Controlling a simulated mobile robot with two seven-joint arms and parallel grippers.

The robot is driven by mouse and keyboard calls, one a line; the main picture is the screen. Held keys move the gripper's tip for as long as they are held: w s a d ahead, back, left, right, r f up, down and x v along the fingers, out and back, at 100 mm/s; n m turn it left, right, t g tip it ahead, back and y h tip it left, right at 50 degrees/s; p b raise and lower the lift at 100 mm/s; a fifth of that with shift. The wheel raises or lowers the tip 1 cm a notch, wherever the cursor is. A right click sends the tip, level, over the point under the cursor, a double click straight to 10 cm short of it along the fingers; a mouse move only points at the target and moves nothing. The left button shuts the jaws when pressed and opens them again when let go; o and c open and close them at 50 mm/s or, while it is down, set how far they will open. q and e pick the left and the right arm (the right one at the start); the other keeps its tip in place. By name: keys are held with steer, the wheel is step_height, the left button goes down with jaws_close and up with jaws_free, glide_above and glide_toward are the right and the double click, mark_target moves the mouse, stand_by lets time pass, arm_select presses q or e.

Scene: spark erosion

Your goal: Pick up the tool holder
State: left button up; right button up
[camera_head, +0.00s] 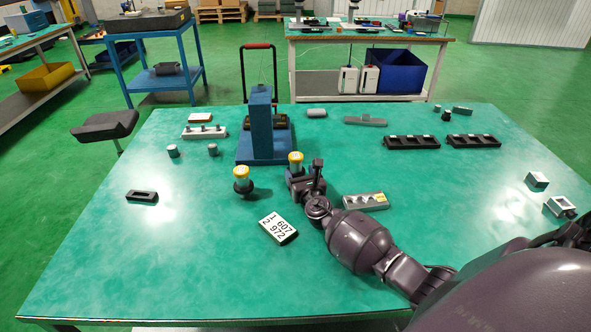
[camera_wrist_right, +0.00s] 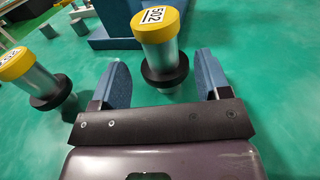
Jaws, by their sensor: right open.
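Two tool holders with yellow caps, silver bodies and black collars stand upright on the green table. One tool holder (camera_head: 242,178) is left of my right gripper; the other tool holder (camera_head: 296,160) is just beyond it. My right gripper (camera_head: 296,179) is low over the table. In the wrist view, its blue fingers are apart, with the tool holder marked 502 (camera_wrist_right: 158,45) ahead and in line with the gap between them. The other tool holder (camera_wrist_right: 35,77) is outside the left finger. Contact cannot be told. My left gripper is not in view.
A blue stand (camera_head: 261,135) is close behind the holders. A numbered block (camera_head: 278,228) and a grey metal bar (camera_head: 365,201) lie near my right arm. Black racks (camera_head: 412,142) are at the back right. The table's front left is clear.

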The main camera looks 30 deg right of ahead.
mark_target(298, 167)
steer(key=shift+b+x, duration=0.45)
steer(key=shift+x, duration=1.85)
steer(key=shift+r, duration=0.35)
steer(key=c, duration=1.1)
